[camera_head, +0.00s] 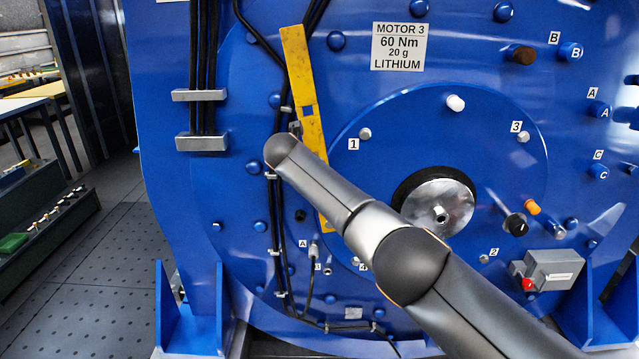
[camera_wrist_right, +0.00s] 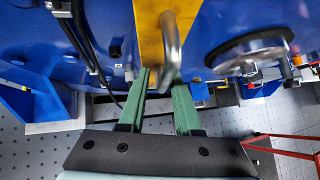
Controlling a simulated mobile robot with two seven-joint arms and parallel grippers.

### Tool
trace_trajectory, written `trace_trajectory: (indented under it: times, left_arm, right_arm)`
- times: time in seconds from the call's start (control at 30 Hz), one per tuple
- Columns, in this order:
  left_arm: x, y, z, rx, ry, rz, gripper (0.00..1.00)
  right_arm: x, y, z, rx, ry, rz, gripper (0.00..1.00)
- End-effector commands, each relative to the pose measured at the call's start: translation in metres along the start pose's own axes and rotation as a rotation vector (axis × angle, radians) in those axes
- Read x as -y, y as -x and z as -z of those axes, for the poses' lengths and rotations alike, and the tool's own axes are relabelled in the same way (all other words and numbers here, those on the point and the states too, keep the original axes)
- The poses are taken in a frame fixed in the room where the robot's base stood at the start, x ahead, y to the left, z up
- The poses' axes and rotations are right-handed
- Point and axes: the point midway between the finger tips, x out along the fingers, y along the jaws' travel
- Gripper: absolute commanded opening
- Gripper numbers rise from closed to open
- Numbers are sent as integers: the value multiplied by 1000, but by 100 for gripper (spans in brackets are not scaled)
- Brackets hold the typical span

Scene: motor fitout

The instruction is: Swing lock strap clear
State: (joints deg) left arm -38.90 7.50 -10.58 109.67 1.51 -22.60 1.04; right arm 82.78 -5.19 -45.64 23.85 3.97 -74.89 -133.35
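The yellow lock strap (camera_head: 297,62) lies tilted across the blue motor face in the head view, its top leaning left. My right arm crosses in front of its middle and lower part. In the right wrist view the strap (camera_wrist_right: 149,35) fills the upper middle, with a bent metal handle (camera_wrist_right: 171,45) standing out from it. My right gripper (camera_wrist_right: 160,78) has its two green fingers apart, their tips at the handle's lower end. I cannot tell whether they touch it. The head view hides this gripper behind my arm. My left gripper is not in view.
A round metal hub (camera_head: 438,205) sits right of the strap. Black cables (camera_head: 273,215) run down its left side. A grey box with a red button (camera_head: 528,284) is at lower right. Pegs and labelled knobs stick out at upper right.

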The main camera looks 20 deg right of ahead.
Motion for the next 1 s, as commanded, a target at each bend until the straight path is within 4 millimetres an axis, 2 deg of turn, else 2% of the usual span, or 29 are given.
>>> trace_trajectory:
  times: [0.1, 0.37, 0.57, 0.77, 1.0]
  left_arm:
    - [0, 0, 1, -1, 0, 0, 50]
    - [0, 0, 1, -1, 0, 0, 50]
    - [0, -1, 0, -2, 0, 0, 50]
    - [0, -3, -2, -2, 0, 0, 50]
    - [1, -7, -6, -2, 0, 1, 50]
  right_arm:
    - [1, 0, -1, 1, -2, 1, 45]
    - [1, 1, -2, 1, -3, 2, 45]
    - [1, 9, -2, 2, -3, 1, 45]
    - [1, 30, -1, 4, -3, -1, 45]
    - [0, 74, -1, 4, -4, -2, 45]
